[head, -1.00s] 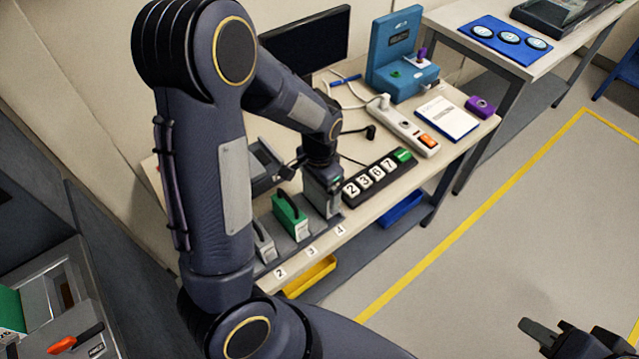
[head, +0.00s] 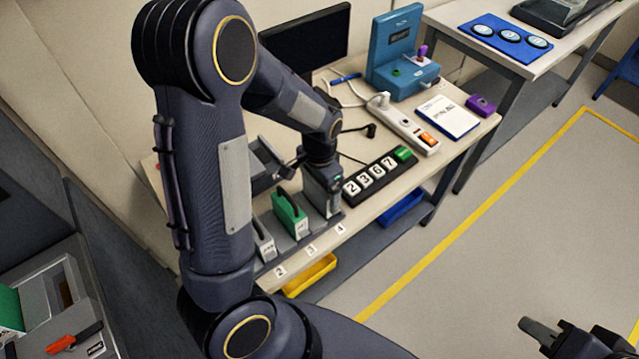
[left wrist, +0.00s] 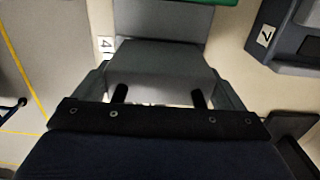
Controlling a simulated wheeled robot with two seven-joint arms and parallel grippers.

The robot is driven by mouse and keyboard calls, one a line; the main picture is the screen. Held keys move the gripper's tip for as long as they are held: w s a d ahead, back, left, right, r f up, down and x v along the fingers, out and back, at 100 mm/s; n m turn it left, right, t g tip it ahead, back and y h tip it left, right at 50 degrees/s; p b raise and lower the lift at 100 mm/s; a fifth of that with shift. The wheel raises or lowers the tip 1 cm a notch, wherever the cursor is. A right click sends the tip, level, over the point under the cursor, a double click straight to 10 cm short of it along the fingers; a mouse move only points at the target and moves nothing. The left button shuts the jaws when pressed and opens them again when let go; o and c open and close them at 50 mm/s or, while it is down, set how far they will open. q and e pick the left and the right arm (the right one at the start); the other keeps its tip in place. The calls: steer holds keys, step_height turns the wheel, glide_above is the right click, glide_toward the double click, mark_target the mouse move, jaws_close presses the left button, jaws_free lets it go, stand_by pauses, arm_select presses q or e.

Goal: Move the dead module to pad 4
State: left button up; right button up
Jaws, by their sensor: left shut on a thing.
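My left gripper (head: 322,178) is shut on a grey module (head: 330,205), taken to be the dead module. The module stands upright over the pad marked 4 (head: 340,229), at the right end of the pad row. My arm and gripper hide its top, and I cannot tell whether it touches the pad. In the left wrist view the grey module (left wrist: 165,65) lies between the fingers (left wrist: 160,96), with the 4 label (left wrist: 105,44) beside it. My right gripper (head: 565,338) is empty and looks open over the floor at the lower right.
A green module (head: 290,215) stands at pad 3 and a grey one (head: 263,241) at pad 2. A black number strip (head: 372,178) reading 2367 lies close right of pad 4. A power strip (head: 409,128) and blue device (head: 400,70) are behind. A yellow bin (head: 311,275) sits below.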

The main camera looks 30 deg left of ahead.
arm_select(q)
steer(key=shift+f, duration=0.3)
steer(key=o, duration=0.8)
step_height(320, 180, up, 8)
steer(key=shift+f, duration=0.1)
stand_by(0.4)
